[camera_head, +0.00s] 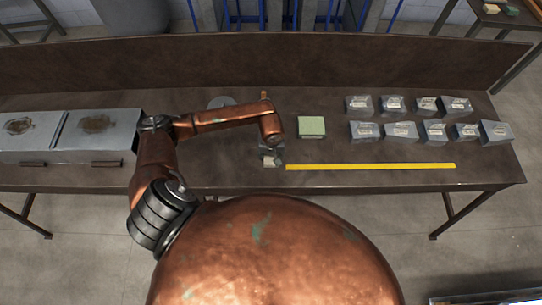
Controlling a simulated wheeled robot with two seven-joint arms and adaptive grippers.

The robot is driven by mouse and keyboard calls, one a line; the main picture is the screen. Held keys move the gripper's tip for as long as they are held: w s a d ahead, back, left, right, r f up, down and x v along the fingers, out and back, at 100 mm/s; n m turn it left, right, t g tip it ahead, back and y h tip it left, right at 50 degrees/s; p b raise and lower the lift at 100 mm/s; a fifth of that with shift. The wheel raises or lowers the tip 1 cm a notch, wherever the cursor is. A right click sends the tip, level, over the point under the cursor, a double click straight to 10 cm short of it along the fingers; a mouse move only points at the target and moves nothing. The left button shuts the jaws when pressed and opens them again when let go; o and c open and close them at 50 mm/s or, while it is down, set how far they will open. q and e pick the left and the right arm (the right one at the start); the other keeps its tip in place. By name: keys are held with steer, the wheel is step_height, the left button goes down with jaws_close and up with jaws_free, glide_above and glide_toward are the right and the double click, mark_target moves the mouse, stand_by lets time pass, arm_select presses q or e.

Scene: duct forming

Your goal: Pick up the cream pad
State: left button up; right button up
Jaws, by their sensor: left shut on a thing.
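The cream pad (269,162) is a small pale piece near the middle of the workbench, low in the head view. My left gripper (271,156) points down over it and is shut on it. The gripper and wrist hide much of the pad. I cannot tell whether the pad touches the bench top or is lifted. My right gripper is out of view.
A pale green pad (312,126) lies just right of my left gripper. A yellow strip (370,166) runs along the front of the bench (330,182). Several grey metal pieces (400,130) stand in two rows at right. Two grey metal boxes (98,135) stand at left.

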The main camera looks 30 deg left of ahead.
arm_select(q)
steer(key=shift+r, duration=0.65)
steer(key=s+a+r+b, duration=0.1)
steer(key=s+r+b, duration=0.1)
steer(key=s+r, duration=0.9)
steer(key=shift+s+r, duration=0.35)
steer(key=shift+s, duration=1.15)
